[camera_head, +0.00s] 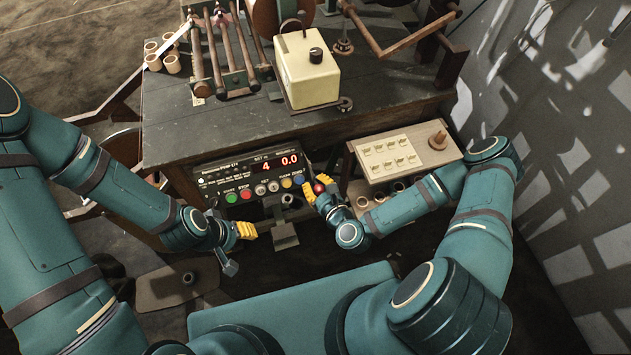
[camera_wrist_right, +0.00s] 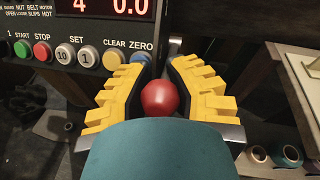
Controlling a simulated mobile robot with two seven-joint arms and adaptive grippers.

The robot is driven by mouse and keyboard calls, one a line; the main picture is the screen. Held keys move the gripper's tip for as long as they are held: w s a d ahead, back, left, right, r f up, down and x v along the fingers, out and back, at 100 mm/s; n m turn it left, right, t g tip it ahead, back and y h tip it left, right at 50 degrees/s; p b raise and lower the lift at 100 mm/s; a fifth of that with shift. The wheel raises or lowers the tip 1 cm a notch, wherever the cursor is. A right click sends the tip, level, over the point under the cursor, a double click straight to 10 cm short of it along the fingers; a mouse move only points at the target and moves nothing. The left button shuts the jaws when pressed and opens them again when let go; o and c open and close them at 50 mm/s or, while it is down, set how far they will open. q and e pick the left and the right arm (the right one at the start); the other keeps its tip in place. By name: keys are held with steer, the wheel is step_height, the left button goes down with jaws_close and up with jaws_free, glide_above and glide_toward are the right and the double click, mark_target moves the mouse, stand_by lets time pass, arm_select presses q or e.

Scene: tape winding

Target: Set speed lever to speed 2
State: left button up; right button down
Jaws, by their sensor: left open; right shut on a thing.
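The speed lever shows as a red ball knob (camera_wrist_right: 160,98) in the right wrist view, between the yellow fingers of my right gripper (camera_wrist_right: 158,92). In the head view the red knob (camera_head: 319,188) shows at the tips of my right gripper (camera_head: 322,192), right of the control panel (camera_head: 250,176). The right gripper is shut on the knob. The lever's shaft is mostly hidden, and I cannot read any speed marks. My left gripper (camera_head: 240,232) is open and empty, in front of and below the panel's left part.
The panel has a red display reading 4 and 0.0 and several coloured buttons. A wooden board with pale switches (camera_head: 392,157) stands to the right. A cream box (camera_head: 306,72) with a black knob sits on the dark workbench (camera_head: 240,120). Spools (camera_wrist_right: 290,155) lie below the board.

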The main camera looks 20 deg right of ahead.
mark_target(314, 181)
steer(key=r+p, duration=0.1)
steer(key=r+g+p, duration=0.1)
steer(key=shift+w+r+g+p, duration=0.15)
steer(key=shift+w+g+p, duration=0.15)
steer(key=shift+w+p, duration=0.05)
steer(key=shift+w+h, duration=0.1)
steer(key=shift+h, duration=0.2)
steer(key=shift+w+r, duration=0.15)
steer(key=shift+r, duration=0.15)
steer(key=c, duration=0.7)
jaws_free()
steer(key=shift+f, duration=0.1)
steer(key=shift+s, duration=0.2)
steer(key=shift+s, duration=0.3)
steer(key=v, duration=0.6)
steer(key=shift+s+d+r, duration=0.15)
steer(key=shift+s+r, duration=0.15)
